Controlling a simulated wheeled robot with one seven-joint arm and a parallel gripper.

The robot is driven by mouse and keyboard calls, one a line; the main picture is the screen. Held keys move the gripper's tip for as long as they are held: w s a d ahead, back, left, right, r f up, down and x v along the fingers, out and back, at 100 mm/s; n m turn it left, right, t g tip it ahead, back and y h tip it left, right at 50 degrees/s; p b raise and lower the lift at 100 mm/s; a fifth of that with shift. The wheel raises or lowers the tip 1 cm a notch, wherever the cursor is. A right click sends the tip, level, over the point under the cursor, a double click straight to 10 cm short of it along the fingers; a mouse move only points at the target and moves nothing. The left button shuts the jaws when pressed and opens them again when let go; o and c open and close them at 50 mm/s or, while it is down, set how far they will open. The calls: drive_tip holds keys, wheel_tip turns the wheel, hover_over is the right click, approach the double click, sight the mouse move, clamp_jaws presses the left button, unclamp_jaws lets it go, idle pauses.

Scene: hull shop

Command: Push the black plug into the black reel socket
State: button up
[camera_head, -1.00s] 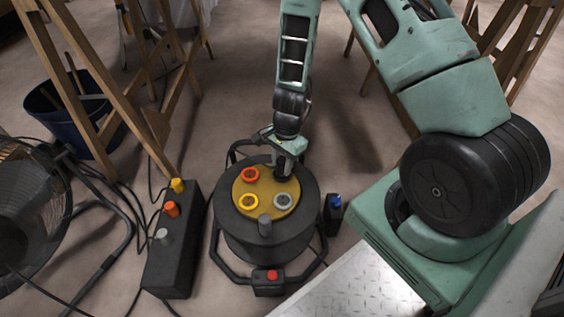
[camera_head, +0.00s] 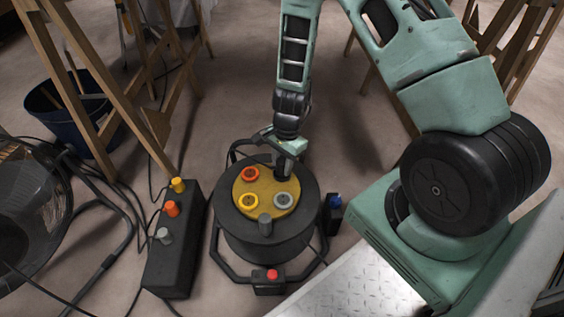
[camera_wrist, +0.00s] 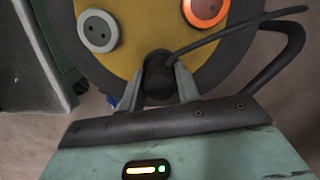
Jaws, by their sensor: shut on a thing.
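The cable reel (camera_head: 240,235) stands on the floor with a yellow face (camera_head: 262,190) on top. Red-orange (camera_head: 250,174), yellow (camera_head: 249,201) and grey (camera_head: 283,200) sockets show on it. My gripper (camera_wrist: 157,78) is shut on the black plug (camera_wrist: 158,88), one finger on each side. The plug is at the face's far right edge, where the black socket is hidden beneath it. I cannot tell how deep the plug sits. In the head view, my gripper (camera_head: 287,160) is above that spot. A black cable (camera_wrist: 220,35) runs off the plug.
A black power strip (camera_head: 173,255) with yellow, orange and grey plugs stands left of the reel. A fan, bucket and wooden trestles stand around.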

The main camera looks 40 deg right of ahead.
drive_tip(key=shift+f+b, duration=0.3)
drive_tip(key=shift+f, duration=0.15)
drive_tip(key=o, duration=1)
drive_tip(key=shift+r, duration=0.1)
wheel_tip(320, 180, up, 17)
drive_tip(key=d+p, duration=0.2)
drive_tip(key=p, duration=0.7)
drive_tip(key=shift+w+d, duration=0.25)
drive_tip(key=shift+r, duration=0.1)
